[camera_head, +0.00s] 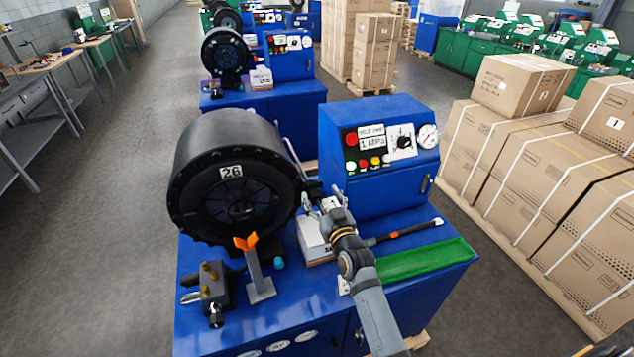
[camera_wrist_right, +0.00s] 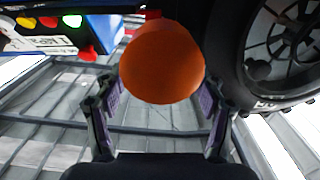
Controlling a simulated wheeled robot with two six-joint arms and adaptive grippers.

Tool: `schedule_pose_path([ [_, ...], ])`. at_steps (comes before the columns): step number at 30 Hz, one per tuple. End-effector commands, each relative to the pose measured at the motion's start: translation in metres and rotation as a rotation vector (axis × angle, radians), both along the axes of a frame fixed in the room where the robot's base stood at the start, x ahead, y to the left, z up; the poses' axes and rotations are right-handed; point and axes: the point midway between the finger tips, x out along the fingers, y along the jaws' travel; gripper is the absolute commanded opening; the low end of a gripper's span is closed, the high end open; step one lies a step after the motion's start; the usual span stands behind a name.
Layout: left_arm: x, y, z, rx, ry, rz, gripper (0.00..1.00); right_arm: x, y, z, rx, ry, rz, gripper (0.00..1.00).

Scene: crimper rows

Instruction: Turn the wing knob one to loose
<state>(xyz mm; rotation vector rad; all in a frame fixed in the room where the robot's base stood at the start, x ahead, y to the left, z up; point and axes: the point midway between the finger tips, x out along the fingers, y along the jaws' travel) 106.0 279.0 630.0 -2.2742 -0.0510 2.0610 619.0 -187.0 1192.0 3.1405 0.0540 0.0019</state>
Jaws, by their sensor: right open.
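An orange wing-shaped knob (camera_head: 246,242) sits on top of a grey post at the front of the blue machine, below the black drum (camera_head: 232,175) marked 26. My right gripper (camera_head: 324,198) is open, to the right of and farther back than this knob, between the drum and the control panel. In the right wrist view an orange rounded thing (camera_wrist_right: 162,62) fills the space ahead of my open fingers (camera_wrist_right: 160,108). I cannot tell whether it is the wing knob or whether the fingers touch it. My left gripper is out of view.
The control panel (camera_head: 380,145) with buttons and a gauge stands right of the gripper. A white box (camera_head: 314,240) is below it. A green tray (camera_head: 425,262), a black-handled tool (camera_head: 405,231) and a brass-fitted block (camera_head: 212,285) are on the blue bench.

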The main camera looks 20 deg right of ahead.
Motion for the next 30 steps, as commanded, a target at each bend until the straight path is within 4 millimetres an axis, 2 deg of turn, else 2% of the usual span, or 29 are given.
schedule_pose_path([
  [1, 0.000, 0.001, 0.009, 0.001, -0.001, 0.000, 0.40, 0.010, 0.000, 0.005, -0.001, 0.000, 0.000, 0.70],
  [6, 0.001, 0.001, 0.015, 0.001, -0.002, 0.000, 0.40, 0.032, 0.001, 0.002, 0.000, 0.001, 0.001, 0.70],
  [17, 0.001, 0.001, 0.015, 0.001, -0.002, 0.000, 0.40, 0.038, 0.001, -0.001, 0.000, 0.001, 0.001, 0.68],
  [27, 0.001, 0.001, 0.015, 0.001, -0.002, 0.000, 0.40, 0.037, 0.001, -0.001, 0.000, 0.001, 0.001, 0.22],
  [29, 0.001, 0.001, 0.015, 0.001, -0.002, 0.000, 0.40, 0.037, 0.001, -0.001, 0.000, 0.001, 0.001, 0.15],
  [30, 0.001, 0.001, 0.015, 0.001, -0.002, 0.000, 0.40, 0.037, 0.001, -0.001, 0.000, 0.001, 0.001, 0.15],
])
